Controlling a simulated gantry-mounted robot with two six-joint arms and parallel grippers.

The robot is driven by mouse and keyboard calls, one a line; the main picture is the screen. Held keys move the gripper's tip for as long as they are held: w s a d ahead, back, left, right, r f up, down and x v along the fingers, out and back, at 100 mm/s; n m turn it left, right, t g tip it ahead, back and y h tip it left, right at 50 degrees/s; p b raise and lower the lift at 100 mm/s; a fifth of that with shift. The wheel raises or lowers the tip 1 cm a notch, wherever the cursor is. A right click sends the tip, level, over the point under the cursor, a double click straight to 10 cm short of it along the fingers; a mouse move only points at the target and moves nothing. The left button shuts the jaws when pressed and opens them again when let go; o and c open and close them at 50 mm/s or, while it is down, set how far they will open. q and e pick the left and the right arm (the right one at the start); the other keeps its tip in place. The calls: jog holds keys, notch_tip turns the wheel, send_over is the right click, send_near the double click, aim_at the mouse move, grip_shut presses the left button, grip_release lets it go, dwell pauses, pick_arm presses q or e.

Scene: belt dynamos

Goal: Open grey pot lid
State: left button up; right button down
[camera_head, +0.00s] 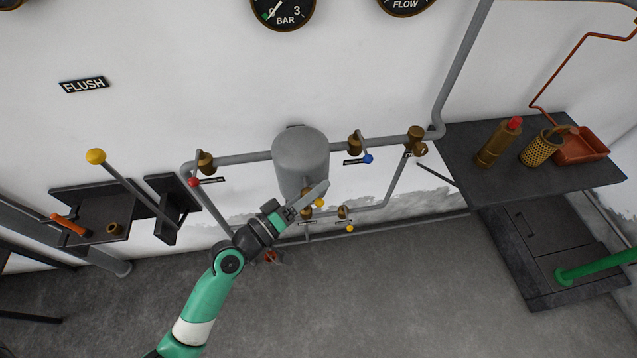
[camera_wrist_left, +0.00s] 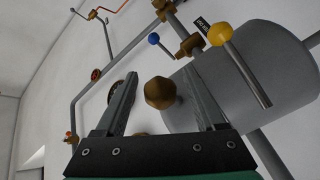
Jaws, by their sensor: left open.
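The grey pot (camera_head: 301,152) is a cylinder set in the wall pipework. It also shows large and tilted at the right of the left wrist view (camera_wrist_left: 262,75). My left gripper (camera_head: 317,194) is at the pot's lower front in the head view and hides part of it. In the left wrist view my left gripper (camera_wrist_left: 164,74) is open, its two fingers apart. A brass knob (camera_wrist_left: 158,93) shows between the fingers, beside the pot; contact cannot be told. A yellow-knobbed lever (camera_wrist_left: 222,36) crosses the pot there. The lid cannot be picked out. My right gripper is not in view.
Grey pipes with brass valves run along the wall. A blue-knobbed valve lever (camera_head: 367,159) and a red-knobbed one (camera_head: 194,182) flank the pot. A dark shelf (camera_head: 480,200) stands right, with a brass bottle (camera_head: 497,146) and red tray (camera_head: 580,148).

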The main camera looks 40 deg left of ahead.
pick_arm(q)
jog(key=shift+w, duration=0.9)
grip_shut()
dwell(0.8)
